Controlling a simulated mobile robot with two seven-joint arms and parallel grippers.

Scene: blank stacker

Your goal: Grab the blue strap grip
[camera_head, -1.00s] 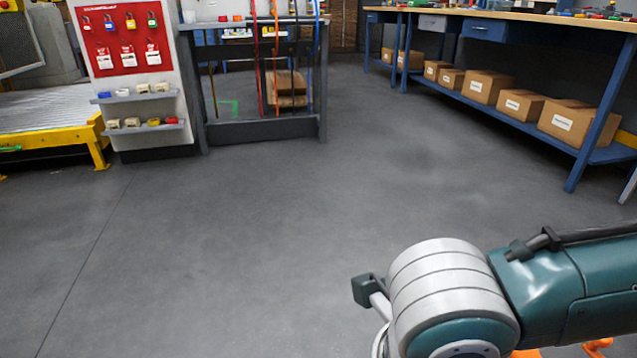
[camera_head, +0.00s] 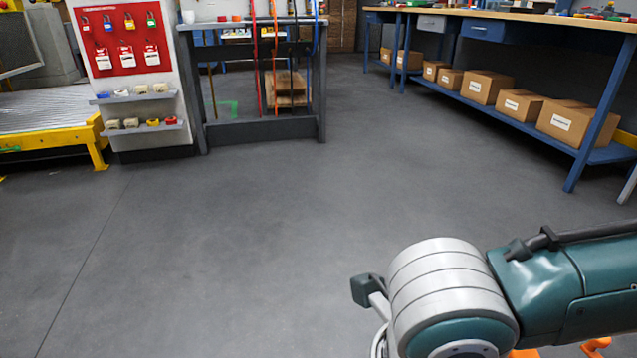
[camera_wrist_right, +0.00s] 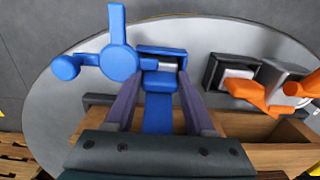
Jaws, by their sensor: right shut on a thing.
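In the right wrist view, the blue strap grip (camera_wrist_right: 159,82) is a blue block with a blue strip running down toward my palm. My right gripper (camera_wrist_right: 160,76) is shut on it, one finger on each side. A blue knobbed handle (camera_wrist_right: 120,62) with rounded ends lies just left of the fingertips; I cannot tell whether it is joined to the grip. My left gripper is in neither view. The head view shows only a link of my right arm, not its gripper.
Orange clamp-like parts (camera_wrist_right: 262,92) on a dark block stand right of the gripper, over a pale round surface (camera_wrist_right: 60,120). In the head view, a blue workbench (camera_head: 480,55) with cardboard boxes stands at the right and a padlock board (camera_head: 127,40) at the left. The middle floor is clear.

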